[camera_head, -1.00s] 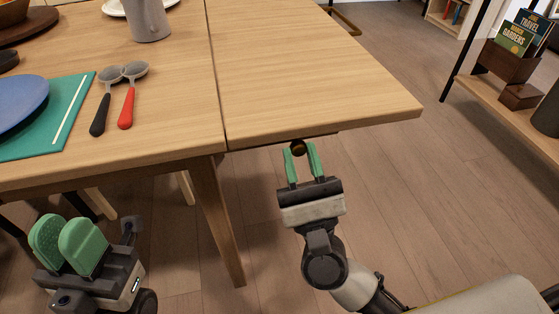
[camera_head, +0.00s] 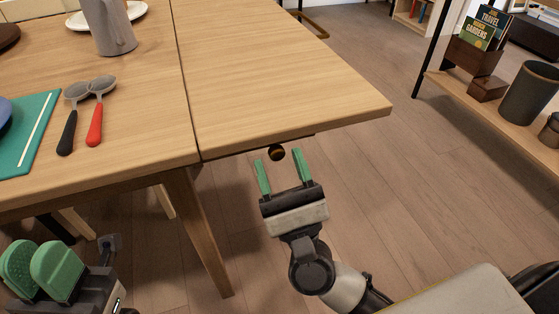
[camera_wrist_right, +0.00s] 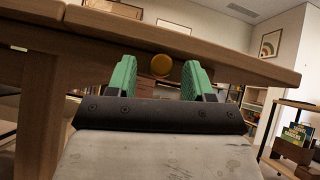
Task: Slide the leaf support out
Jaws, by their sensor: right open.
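A round dark knob (camera_head: 277,152) shows under the front edge of the table's right leaf (camera_head: 290,80), just below a thin wooden strip (camera_head: 290,139) that I take for the leaf support. In the right wrist view the knob (camera_wrist_right: 161,64) looks golden and sits between the finger pads. My right gripper (camera_head: 279,160) is open, with its green fingertips on either side of the knob and a gap to each. My left gripper (camera_head: 38,265) is at the lower left, below the table, its green pads apart and empty.
The table's wooden leg (camera_head: 198,230) stands left of my right gripper. Spoons (camera_head: 95,110), a teal mat (camera_head: 35,130) and a grey jug (camera_head: 113,28) are on the table. A shelf (camera_head: 500,100) with books and pots stands right. Floor between is clear.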

